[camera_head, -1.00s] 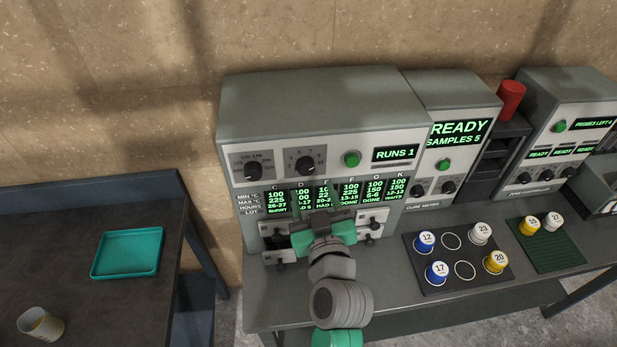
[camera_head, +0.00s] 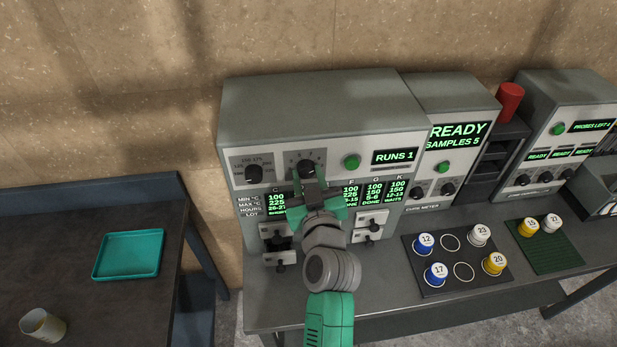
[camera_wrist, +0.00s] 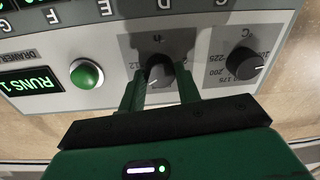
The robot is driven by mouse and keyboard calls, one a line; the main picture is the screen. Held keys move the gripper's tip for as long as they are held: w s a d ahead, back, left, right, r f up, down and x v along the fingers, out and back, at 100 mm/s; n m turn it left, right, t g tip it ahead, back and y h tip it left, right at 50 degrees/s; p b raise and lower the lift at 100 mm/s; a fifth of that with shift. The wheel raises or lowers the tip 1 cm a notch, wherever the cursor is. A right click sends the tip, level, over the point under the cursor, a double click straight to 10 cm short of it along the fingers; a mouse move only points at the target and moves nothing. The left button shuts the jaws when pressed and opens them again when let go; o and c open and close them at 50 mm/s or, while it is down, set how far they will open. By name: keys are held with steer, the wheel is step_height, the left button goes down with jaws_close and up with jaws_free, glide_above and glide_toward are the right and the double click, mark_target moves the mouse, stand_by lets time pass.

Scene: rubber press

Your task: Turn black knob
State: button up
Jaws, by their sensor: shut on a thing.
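The press (camera_head: 320,110) is a grey cabinet with two black knobs on its front panel. The right black knob (camera_head: 306,168), on the hours dial, has my gripper (camera_head: 307,176) at it. In the wrist view this knob (camera_wrist: 158,72) sits between the two green fingers of my gripper (camera_wrist: 160,82), which are shut on it. Its dial numbers are mostly hidden. The left black knob (camera_head: 253,174), on the temperature dial, is free; it also shows in the wrist view (camera_wrist: 243,63).
A green button (camera_head: 352,162) and a RUNS 1 display (camera_head: 395,155) are right of the held knob. Drawers with handles (camera_head: 370,225) are below. A black tray (camera_head: 447,285) with numbered pots stands right. A teal tray (camera_head: 128,255) and a cup (camera_head: 43,326) are on the left table.

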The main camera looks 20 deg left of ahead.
steer(key=m+b, duration=0.1)
steer(key=m, duration=0.2)
steer(key=shift+m, duration=2.7)
steer(key=o, duration=1)
